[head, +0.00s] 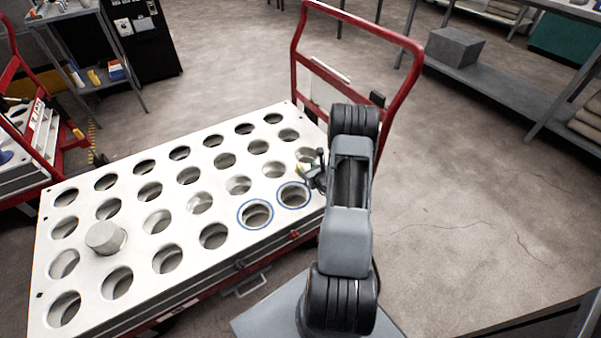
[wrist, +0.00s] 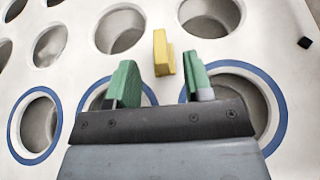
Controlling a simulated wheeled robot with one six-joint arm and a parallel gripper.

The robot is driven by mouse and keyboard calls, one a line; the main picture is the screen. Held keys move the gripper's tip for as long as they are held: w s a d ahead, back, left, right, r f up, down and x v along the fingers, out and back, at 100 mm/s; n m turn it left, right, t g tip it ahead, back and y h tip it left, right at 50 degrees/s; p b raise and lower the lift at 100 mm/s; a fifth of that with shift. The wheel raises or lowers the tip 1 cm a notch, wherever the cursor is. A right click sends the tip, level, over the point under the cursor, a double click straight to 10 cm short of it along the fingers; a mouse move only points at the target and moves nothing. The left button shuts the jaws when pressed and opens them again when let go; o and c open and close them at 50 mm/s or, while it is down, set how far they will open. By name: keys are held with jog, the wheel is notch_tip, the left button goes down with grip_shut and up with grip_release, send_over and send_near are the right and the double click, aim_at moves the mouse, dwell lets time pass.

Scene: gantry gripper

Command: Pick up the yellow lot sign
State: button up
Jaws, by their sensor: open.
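The yellow lot sign (wrist: 163,54) is a small upright yellow piece on the white perforated top of the cart, between holes, in the wrist view. In the head view a bit of yellow (head: 299,170) shows beside my gripper, mostly hidden. My gripper (wrist: 158,80) has green fingers, open and empty. In the wrist view the sign shows just beyond the gap between the fingertips, nearer the right finger. Whether a finger touches it I cannot tell. In the head view my gripper (head: 312,170) is low over the right part of the cart top.
The white cart top (head: 138,206) has rows of round holes, some with blue rings (head: 256,214). A red handle (head: 296,50) rises at the cart's far right end. Open floor lies to the right.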

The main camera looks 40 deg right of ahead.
aim_at(299, 165)
jog(key=shift+b+x, duration=0.9)
jog(key=shift+x, duration=2.15)
jog(key=shift+r, duration=0.1)
grip_shut()
